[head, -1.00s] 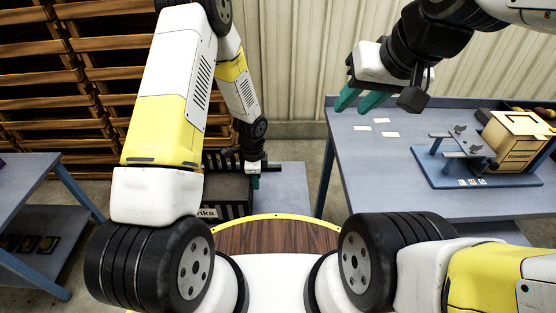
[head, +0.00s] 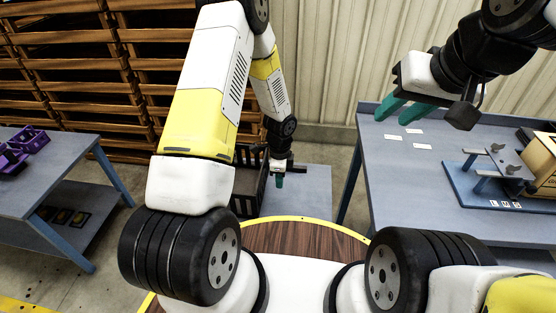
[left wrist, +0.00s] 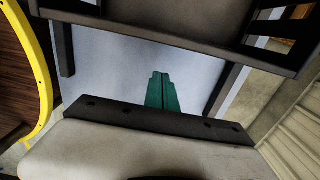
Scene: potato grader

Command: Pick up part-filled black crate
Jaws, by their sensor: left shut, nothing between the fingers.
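The black crate (head: 247,204) stands on a low blue-grey surface (head: 306,190), largely hidden behind my left arm in the head view. Its dark wall (left wrist: 180,36) crosses the top of the left wrist view. Its contents cannot be made out. My left gripper (head: 279,181) points down just right of the crate, its green fingers together and empty. In the left wrist view the closed fingertips (left wrist: 160,76) are over the bare surface, apart from the crate wall. My right gripper (head: 405,108) is open and empty over the right table.
The right table (head: 420,180) holds white cards (head: 422,146), a blue fixture board (head: 470,190) and a wooden box (head: 540,155). The left table (head: 50,170) carries purple trays (head: 28,142). Wooden pallets (head: 60,60) are stacked behind. Bare floor shows between the tables.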

